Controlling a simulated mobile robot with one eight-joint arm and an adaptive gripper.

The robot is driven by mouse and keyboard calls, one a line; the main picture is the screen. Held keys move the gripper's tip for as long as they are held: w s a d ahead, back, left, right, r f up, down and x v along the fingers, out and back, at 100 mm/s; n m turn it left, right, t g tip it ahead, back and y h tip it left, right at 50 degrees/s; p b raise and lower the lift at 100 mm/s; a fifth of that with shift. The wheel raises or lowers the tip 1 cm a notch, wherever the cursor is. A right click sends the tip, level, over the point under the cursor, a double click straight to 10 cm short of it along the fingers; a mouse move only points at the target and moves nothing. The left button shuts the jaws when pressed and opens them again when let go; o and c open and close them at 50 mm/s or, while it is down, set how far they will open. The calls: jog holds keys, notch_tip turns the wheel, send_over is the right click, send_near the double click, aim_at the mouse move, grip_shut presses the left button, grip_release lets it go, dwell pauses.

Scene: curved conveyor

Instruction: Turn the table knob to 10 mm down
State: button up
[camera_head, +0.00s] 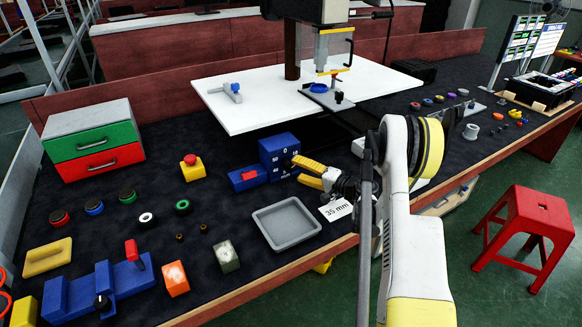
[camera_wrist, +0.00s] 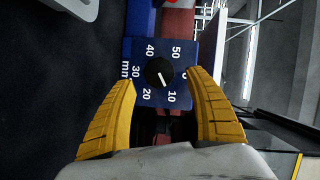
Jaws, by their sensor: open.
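The table knob (camera_wrist: 158,72) is round and black with a white pointer mark, on a blue dial box (camera_wrist: 187,50). Its scale reads 0 to 50 mm. The mark seems to point toward the lower right, near the 10; I cannot read it exactly. In the head view the blue dial box (camera_head: 269,147) stands upright beside the drill-press table; the knob is largely hidden by my gripper. My gripper (camera_head: 298,170) has yellow fingers, open and facing the dial. In the wrist view its fingertips (camera_wrist: 160,78) lie on either side of the knob, apparently not touching it.
The white drill-press table (camera_head: 235,115) is behind the dial box. A grey tray (camera_head: 286,224) and a "35 mm" card (camera_head: 337,209) lie in front. A red emergency button (camera_head: 191,167) and several coloured buttons are to the left. A red stool (camera_head: 525,230) stands at right.

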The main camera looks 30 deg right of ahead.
jog(key=v, duration=0.7)
jog(key=shift+s+d, duration=0.1)
jog(key=shift+s, duration=0.1)
